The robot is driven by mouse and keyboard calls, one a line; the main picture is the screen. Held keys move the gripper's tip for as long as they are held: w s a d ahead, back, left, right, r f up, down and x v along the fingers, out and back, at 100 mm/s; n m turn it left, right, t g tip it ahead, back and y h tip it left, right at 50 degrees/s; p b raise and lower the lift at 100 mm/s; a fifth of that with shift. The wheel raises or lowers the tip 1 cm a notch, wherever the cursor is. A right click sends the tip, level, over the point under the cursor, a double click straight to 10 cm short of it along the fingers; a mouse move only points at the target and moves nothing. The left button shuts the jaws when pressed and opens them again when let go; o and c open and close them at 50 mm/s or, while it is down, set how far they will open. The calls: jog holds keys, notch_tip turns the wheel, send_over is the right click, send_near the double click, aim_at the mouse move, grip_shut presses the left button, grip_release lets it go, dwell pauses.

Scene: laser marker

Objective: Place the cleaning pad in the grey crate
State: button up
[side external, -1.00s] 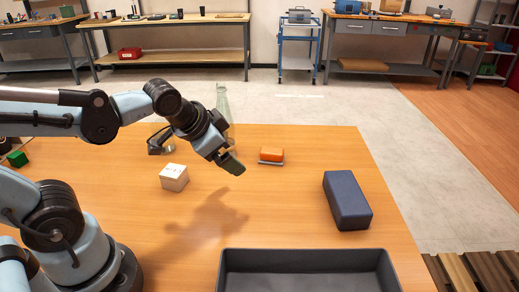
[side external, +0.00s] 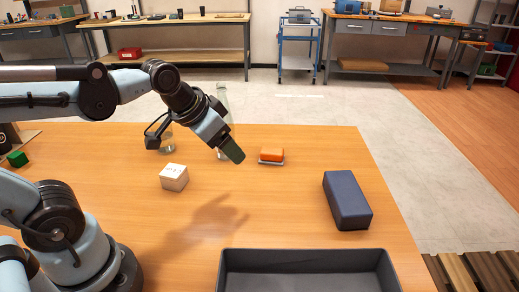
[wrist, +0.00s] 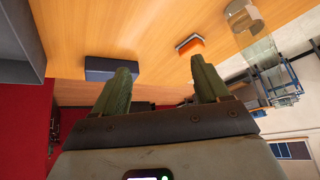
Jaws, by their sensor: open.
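A small orange block (side external: 272,154), likely the cleaning pad, rests on a thin pale base on the table. It also shows in the wrist view (wrist: 190,43), ahead of the right finger. The dark grey crate (side external: 306,261) is at the table's front and appears empty where visible. Its wall shows at the upper left of the wrist view (wrist: 22,45). My gripper (side external: 231,149) is above the table, left of the orange block in the side view and apart from it. Its fingers are spread with nothing between them in the wrist view (wrist: 160,65).
A blue-grey block (side external: 347,200) lies at the right, behind the crate. A white cube (side external: 174,177) is left of centre. A clear glass bottle (side external: 223,105) stands behind my gripper. A green cube (side external: 18,159) is at the far left. Mid-table is clear.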

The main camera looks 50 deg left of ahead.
jog(key=w+a+r+m+g, duration=0.1)
jog(key=w+r+m, duration=0.15)
jog(key=w, duration=0.35)
jog(key=m+g, duration=0.5)
jog(key=m, duration=0.2)
send_over(272, 150)
jog(key=f, duration=1.2)
jog(key=shift+w+a+f, duration=0.15)
jog(key=shift+w, duration=0.1)
jog(key=shift+s+f, duration=0.15)
jog(key=shift+f, duration=1.25)
jog(key=shift+s+f, duration=0.1)
jog(key=shift+f, duration=1.3)
